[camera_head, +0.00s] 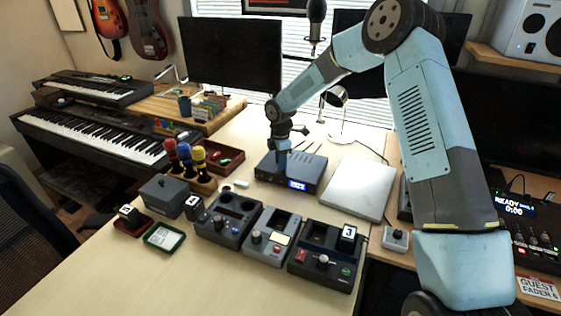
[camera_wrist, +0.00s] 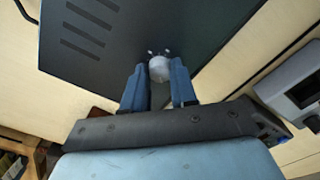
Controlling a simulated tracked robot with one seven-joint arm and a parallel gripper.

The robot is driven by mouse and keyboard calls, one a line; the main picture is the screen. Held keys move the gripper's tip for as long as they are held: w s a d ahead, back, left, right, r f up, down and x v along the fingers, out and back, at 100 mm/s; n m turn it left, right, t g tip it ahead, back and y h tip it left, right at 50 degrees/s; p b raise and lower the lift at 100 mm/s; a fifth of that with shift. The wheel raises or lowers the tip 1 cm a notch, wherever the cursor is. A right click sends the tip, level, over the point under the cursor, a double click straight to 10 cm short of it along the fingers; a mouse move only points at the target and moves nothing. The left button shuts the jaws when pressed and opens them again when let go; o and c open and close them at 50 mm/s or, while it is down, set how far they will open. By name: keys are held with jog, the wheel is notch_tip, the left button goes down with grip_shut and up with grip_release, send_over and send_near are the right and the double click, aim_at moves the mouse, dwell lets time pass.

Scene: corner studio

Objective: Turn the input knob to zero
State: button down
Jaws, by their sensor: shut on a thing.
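The input knob (camera_wrist: 159,68) is a small light grey round knob on the dark box in the wrist view, with small white marks beside it. My gripper (camera_wrist: 159,80) is shut on the knob, one blue finger on each side. In the head view the dark box (camera_head: 313,172) with vents on top and a lit blue display stands on the desk. My gripper (camera_head: 283,155) comes down from above at its left part. The knob is hidden there behind the gripper, and its pointer setting cannot be read.
A closed silver laptop (camera_head: 358,188) lies right of the box. Several grey devices with knobs, including one with a small screen (camera_head: 273,238), stand in front. Bare desk (camera_head: 130,275) shows at front left.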

jog(key=shift+w+d, duration=0.1)
jog(key=shift+d, duration=0.1)
jog(key=c, duration=0.9)
grip_release()
jog(key=shift+a, duration=0.1)
notch_tip(320, 180, up, 14)
jog(key=shift+f, duration=0.2)
